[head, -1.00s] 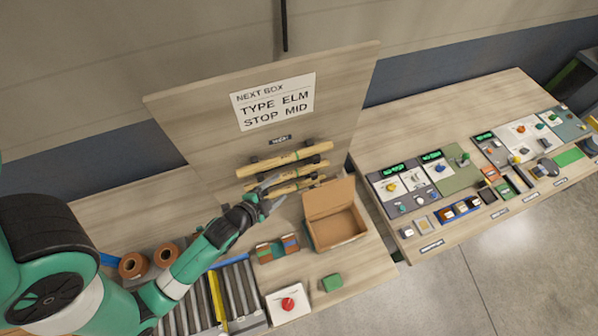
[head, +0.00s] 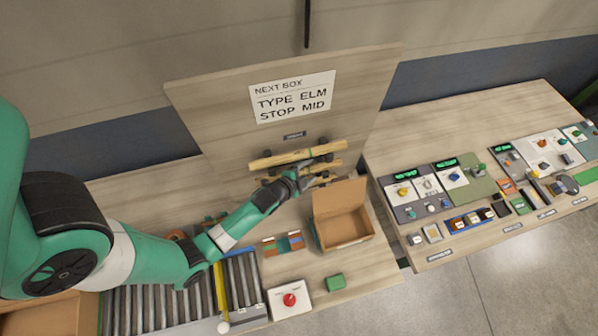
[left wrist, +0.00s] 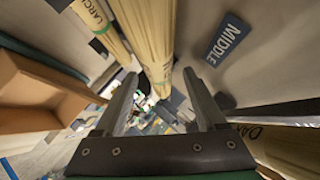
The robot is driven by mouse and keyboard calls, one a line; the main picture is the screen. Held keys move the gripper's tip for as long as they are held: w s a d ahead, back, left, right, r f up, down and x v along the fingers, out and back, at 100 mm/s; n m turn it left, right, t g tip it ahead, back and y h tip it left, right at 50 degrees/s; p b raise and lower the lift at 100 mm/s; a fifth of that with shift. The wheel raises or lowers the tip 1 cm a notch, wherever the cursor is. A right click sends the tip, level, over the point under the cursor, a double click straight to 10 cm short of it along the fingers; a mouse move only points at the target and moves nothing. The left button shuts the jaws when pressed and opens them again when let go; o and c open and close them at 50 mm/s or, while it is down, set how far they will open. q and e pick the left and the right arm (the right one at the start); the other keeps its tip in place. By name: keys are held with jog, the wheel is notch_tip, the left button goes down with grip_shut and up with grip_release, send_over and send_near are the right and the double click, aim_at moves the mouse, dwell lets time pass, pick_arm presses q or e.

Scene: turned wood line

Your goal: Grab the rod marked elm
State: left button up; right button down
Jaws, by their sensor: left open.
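Several pale wooden rods are held one above another on the upright board; the top rod (head: 295,155) shows best in the head view. My left gripper (head: 318,181) is open in front of the lower rods, partly covering them. In the left wrist view, the open jaws (left wrist: 160,76) have a rod (left wrist: 150,35) running between and beyond the fingertips; no readable name shows on it. A rod at the upper left (left wrist: 98,20) reads LARCH. A rod at the lower right (left wrist: 285,145) has a partly cut-off label. No elm marking is readable on any rod. My right gripper is out of view.
A sign (head: 292,97) reads NEXT BOX, TYPE ELM, STOP MID. A plate (left wrist: 229,40) reads MIDDLE. An open cardboard box (head: 345,228) stands right of the gripper. A roller conveyor (head: 165,308), a red button (head: 289,299) and a green block (head: 335,282) are in front.

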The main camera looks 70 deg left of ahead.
pick_arm(q)
grip_shut()
dwell(0.4)
